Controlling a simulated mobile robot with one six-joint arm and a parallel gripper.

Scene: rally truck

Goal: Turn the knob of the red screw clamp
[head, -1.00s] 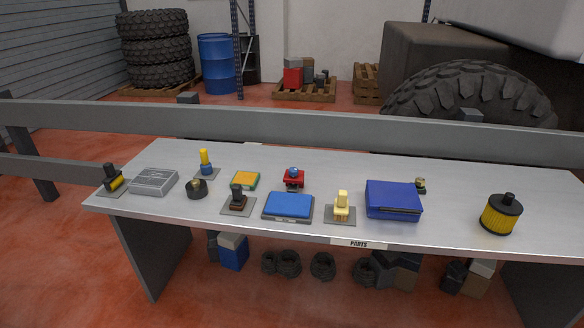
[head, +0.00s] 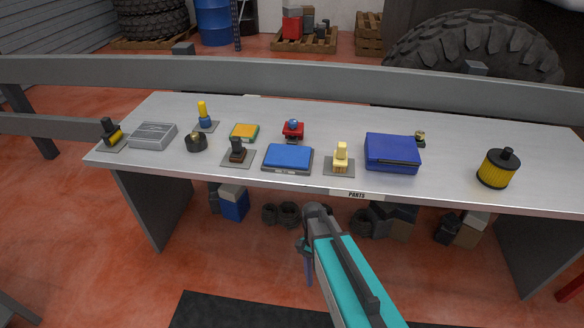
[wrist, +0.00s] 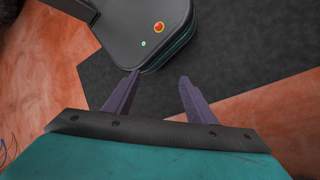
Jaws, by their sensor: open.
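In the head view my arm reaches up in front of the bench, well apart from the clamp, and the gripper there is mostly hidden by the arm.
Around the clamp stand a blue flat box (head: 288,157), an orange-and-green block (head: 244,132), a yellow clamp (head: 341,158) and a dark clamp (head: 237,151). A blue case (head: 392,153) and a yellow filter (head: 498,168) stand to the right. A grey rail (head: 300,80) runs behind the bench.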

